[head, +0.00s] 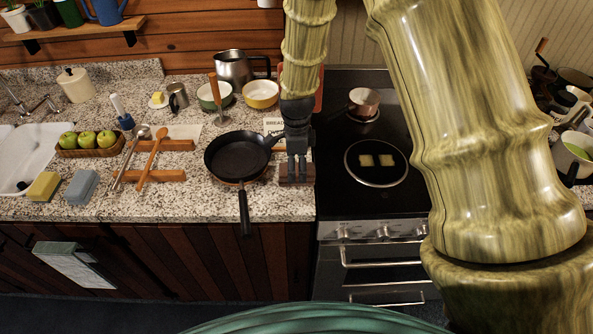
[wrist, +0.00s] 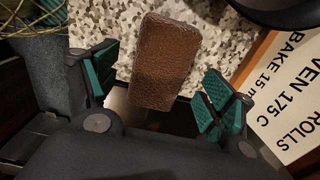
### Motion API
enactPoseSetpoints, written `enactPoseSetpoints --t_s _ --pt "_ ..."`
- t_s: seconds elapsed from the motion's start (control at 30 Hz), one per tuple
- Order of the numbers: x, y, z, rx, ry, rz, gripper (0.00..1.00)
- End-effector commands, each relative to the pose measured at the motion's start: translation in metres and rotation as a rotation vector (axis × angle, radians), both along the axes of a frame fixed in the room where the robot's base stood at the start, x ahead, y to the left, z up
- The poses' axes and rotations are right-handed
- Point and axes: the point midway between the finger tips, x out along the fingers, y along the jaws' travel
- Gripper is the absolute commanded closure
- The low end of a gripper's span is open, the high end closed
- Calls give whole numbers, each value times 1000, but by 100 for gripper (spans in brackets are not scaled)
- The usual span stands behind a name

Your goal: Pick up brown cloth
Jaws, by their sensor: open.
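The brown cloth (wrist: 165,58) looks like a folded, textured brown block on the speckled counter. In the wrist view it lies between the spread green-padded fingers of my gripper (wrist: 164,84), with a visible gap on each side. In the head view my gripper (head: 297,172) points down at the counter's front edge, left of the stove. The brown cloth (head: 309,173) shows there around the fingertips, partly hidden by them. My gripper is open and holds nothing. I cannot tell how far the fingertips are above the counter.
A black frying pan (head: 238,156) stands just left of my gripper, its handle over the front edge. A recipe card (wrist: 288,92) lies close to the right finger in the wrist view. The stove (head: 368,190) is on the right, with a small copper pot (head: 364,102).

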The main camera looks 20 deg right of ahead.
Motion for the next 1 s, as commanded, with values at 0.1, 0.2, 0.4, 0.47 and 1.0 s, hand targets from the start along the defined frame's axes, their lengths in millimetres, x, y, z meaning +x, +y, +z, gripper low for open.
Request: enactPoseSetpoints --t_s 0.1,0.2,0.4,0.47,1.0 --pt "-1 0 -10 1 2 -1 18" --pt "-1 0 -16 1 2 0 18" --pt "0 0 -21 1 -1 0 18" --pt "0 0 -21 1 -1 0 18" --pt "0 1 -20 1 0 0 71"
